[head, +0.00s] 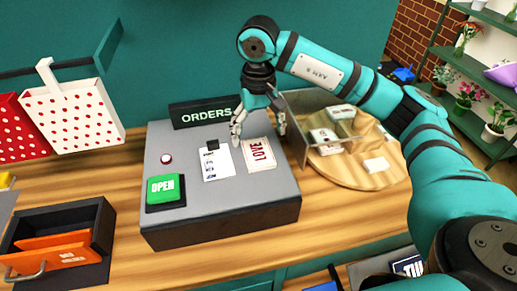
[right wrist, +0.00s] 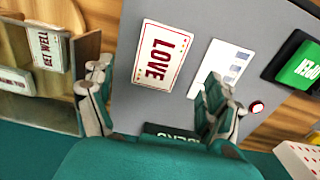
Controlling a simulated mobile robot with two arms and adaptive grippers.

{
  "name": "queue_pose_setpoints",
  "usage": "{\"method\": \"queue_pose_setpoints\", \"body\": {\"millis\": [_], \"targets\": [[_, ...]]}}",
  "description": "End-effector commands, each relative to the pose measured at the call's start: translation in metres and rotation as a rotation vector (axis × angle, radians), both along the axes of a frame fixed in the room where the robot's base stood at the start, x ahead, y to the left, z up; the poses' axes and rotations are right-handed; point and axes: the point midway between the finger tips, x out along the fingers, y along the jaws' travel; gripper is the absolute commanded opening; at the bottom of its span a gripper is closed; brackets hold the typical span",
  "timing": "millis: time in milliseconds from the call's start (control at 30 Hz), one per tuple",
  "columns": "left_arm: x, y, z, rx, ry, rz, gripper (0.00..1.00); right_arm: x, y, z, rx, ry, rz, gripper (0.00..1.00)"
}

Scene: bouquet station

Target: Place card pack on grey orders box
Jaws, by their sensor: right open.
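The grey orders box (head: 216,205) stands on the wooden counter, with a dark ORDERS sign (head: 206,112) at its back. A white card pack with red LOVE lettering (head: 260,154) lies flat on the right part of its top. The pack also shows in the right wrist view (right wrist: 163,54), apart from the fingers. My right gripper (head: 258,130) is open and empty above the back right of the box, just behind the pack. Its two fingers show in the right wrist view (right wrist: 157,75), spread with nothing between them. My left gripper is out of view.
A printed slip (head: 216,164), a red button (head: 166,158) and a green OPEN block (head: 165,189) are on the box top. Right of it, a round wooden turntable (head: 350,175) with dividers holds several card packs. A black tray (head: 96,214) stands at left.

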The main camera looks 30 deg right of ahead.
Motion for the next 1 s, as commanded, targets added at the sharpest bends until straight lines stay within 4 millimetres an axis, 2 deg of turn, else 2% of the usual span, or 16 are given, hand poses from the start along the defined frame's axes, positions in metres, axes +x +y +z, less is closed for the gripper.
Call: {"method": "queue_pose_setpoints", "body": {"millis": [33, 133, 300, 500, 1000], "targets": [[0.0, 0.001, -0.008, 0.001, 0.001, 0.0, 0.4, 0.001, 0.0, 0.009, 0.0, -0.006, 0.0, 0.88], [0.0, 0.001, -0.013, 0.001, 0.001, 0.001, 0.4, 0.001, 0.001, 0.029, 0.001, -0.004, 0.0, 0.88], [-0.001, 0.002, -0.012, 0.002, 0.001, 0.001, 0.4, 0.0, 0.0, 0.052, -0.001, -0.002, -0.001, 0.88], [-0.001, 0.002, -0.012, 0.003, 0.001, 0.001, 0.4, 0.0, 0.0, 0.058, -0.001, 0.001, 0.0, 0.88], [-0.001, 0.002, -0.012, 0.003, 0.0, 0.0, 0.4, 0.0, 0.0, 0.058, 0.0, 0.001, 0.0, 0.88]]}}
